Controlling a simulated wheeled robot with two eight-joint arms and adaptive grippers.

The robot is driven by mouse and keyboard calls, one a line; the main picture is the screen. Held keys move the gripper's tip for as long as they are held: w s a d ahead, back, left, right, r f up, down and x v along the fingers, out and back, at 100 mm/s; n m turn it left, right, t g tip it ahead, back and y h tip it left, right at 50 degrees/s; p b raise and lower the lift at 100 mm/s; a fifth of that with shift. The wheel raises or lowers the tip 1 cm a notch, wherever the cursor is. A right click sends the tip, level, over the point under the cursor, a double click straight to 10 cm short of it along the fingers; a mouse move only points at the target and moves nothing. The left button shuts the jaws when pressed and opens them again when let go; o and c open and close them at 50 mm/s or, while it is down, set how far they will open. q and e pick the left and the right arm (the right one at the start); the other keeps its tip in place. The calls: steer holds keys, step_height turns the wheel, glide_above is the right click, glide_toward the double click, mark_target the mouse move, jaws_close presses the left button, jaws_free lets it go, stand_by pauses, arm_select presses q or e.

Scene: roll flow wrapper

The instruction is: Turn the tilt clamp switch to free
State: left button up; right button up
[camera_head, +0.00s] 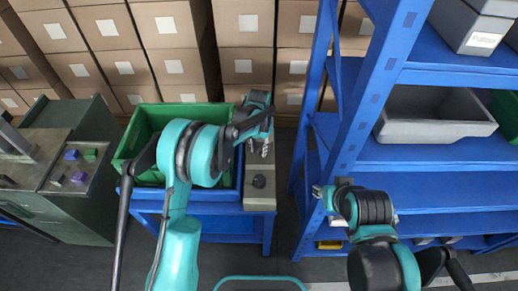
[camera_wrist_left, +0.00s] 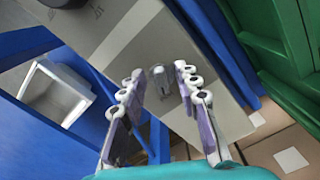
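A grey control panel (camera_head: 260,199) stands beside the green bin, with a black round knob (camera_head: 259,181) on its top. The labels are too small to read. My left gripper (camera_wrist_left: 158,92) is open, with its fingers on either side of the grey switch; contact cannot be told. It also shows over the panel's far end in the head view (camera_head: 264,146). My right gripper (camera_head: 322,193) is by the blue rack.
A green bin (camera_head: 135,137) sits on a blue stand (camera_head: 222,222) left of the panel. A blue shelf rack (camera_head: 440,155) with grey bins (camera_head: 435,129) is at right. Cardboard boxes (camera_head: 174,66) line the back. A dark green cabinet (camera_head: 70,218) stands at left.

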arm_select(q)
jaws_close()
steer(key=shift+n, duration=0.3)
steer(key=n, duration=0.5)
steer(key=shift+d, duration=0.2)
steer(key=n, duration=0.6)
steer(key=shift+d+p, duration=0.15)
steer(key=shift+p, duration=0.25)
steer(key=shift+n, duration=0.3)
jaws_free()
